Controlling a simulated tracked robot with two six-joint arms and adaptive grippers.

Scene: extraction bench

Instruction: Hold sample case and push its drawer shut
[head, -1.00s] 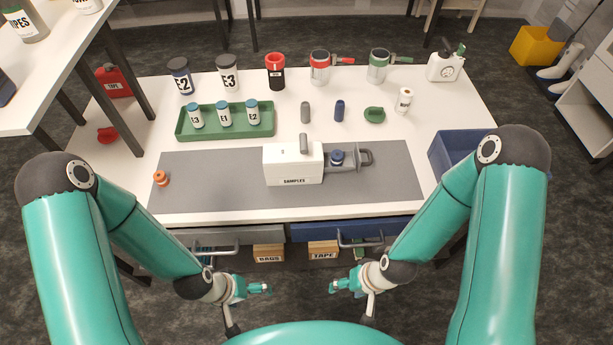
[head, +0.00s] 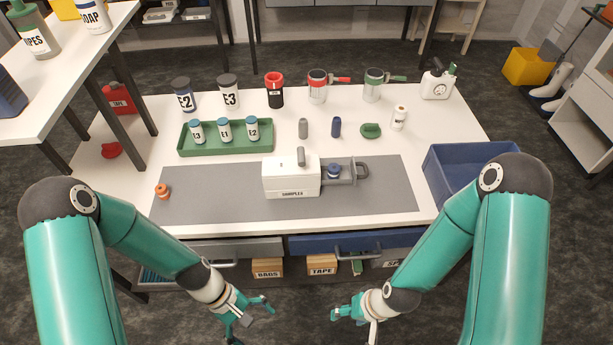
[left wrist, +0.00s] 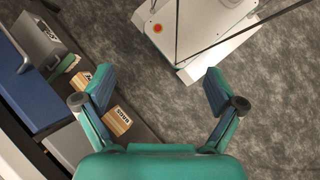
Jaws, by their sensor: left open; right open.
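The white sample case (head: 291,180) stands on the grey mat in the middle of the bench, with a grey handle on top and a SAMPLES label in front. Its grey drawer (head: 347,170) sticks out to the right, with a blue-capped item (head: 334,170) in it and a loop handle at its end. My left gripper (head: 256,312) is open and empty, low in front of the bench; its spread fingers show in the left wrist view (left wrist: 158,90) over the floor. My right gripper (head: 350,317) is open and empty, also in front of the bench. Both are apart from the case.
A green tray (head: 225,149) with small vials lies behind the mat (head: 225,205). An orange item (head: 162,191) sits at the mat's left end, a blue bin (head: 432,178) at the bench's right. Bench drawers with bar handles lie below the front edge.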

